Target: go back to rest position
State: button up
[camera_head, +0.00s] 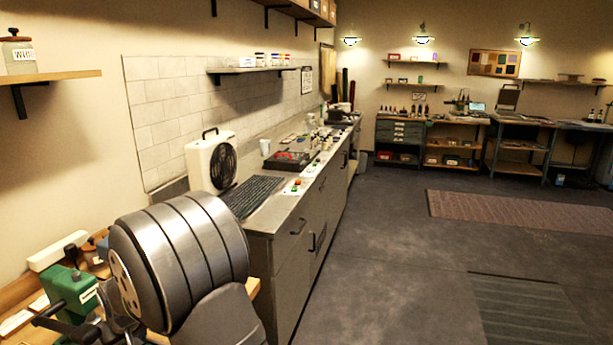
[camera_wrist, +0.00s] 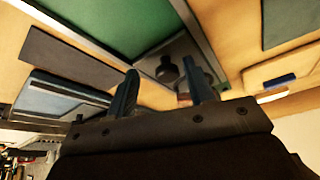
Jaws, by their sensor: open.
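My gripper (camera_wrist: 160,88) shows in the wrist view with its two dark fingers apart and nothing visible between them. Beyond the fingertips is a dark knobbed object (camera_wrist: 167,70) near the corner of a metal-framed green panel (camera_wrist: 110,20). I cannot tell how far the fingers are from it.
A green device (camera_head: 70,290) and a white block (camera_head: 57,250) lie on the wooden table by my arm. A white fan (camera_head: 212,160) stands on the long counter (camera_head: 268,215).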

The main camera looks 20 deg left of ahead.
jog(key=d, duration=0.7)
jog(key=shift+d+r, duration=0.25)
jog(key=shift+r, duration=0.05)
jog(key=v, duration=0.7)
